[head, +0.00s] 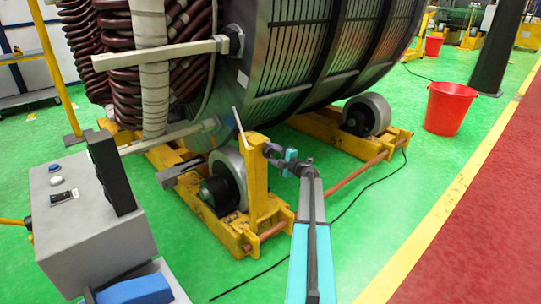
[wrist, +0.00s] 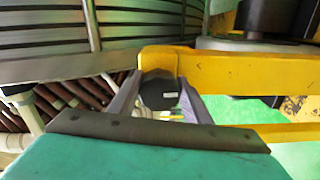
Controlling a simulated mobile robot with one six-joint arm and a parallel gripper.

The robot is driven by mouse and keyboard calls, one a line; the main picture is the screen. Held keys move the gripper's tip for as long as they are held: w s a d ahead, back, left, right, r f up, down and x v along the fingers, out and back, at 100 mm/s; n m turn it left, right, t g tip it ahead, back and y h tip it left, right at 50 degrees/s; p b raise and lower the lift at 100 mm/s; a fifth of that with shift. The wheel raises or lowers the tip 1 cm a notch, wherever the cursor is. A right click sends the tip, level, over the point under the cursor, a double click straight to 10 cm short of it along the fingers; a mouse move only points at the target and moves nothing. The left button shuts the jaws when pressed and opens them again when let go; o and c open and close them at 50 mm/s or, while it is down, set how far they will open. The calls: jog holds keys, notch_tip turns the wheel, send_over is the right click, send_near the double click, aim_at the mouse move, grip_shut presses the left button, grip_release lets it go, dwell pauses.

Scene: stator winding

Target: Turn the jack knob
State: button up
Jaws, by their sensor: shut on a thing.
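The jack knob (wrist: 158,94) is a dark round piece at the end of a yellow bracket (wrist: 240,72) in the wrist view. My gripper (wrist: 159,84) has one grey finger on each side of the knob and is shut on it. In the head view my gripper (head: 270,151) reaches the top of an upright yellow post (head: 257,185) on the roller stand. The knob is too small and covered to make out clearly there.
The large stator (head: 300,50) rests on rollers (head: 228,175) of the yellow stand (head: 230,238), close behind my gripper. A grey control box (head: 90,225) stands at the left. A red bucket (head: 448,108) stands on open green floor at the right. A black cable (head: 350,205) crosses the floor.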

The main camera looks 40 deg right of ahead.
jog(key=n+b, duration=0.2)
jog(key=n, duration=0.2)
jog(key=shift+n+b, duration=0.3)
jog(key=n+b, duration=0.2)
jog(key=n, duration=0.1)
jog(key=shift+n+b, duration=0.3)
jog(key=shift+n, duration=0.1)
jog(key=n+b, duration=0.3)
jog(key=n, duration=0.1)
jog(key=shift+a, duration=0.15)
jog(key=n+b, duration=0.4)
jog(key=n, duration=0.1)
jog(key=shift+a+r, duration=0.1)
jog(key=n+b, duration=0.4)
jog(key=shift+a+n, duration=0.1)
jog(key=shift+n, duration=0.2)
jog(key=n+b, duration=0.4)
jog(key=shift+a+b, duration=0.1)
jog(key=shift+b, duration=0.25)
jog(key=n+b, duration=0.2)
jog(key=n, duration=0.1)
jog(key=n+b, duration=0.2)
jog(key=b, duration=0.1)
jog(key=shift+a+f+n, duration=0.1)
jog(key=shift+f+n, duration=0.1)
jog(key=shift+n, duration=0.2)
jog(key=shift+r+n+b, duration=0.1)
jog(key=shift+n+b, duration=1.25)
jog(key=shift+n, duration=0.25)
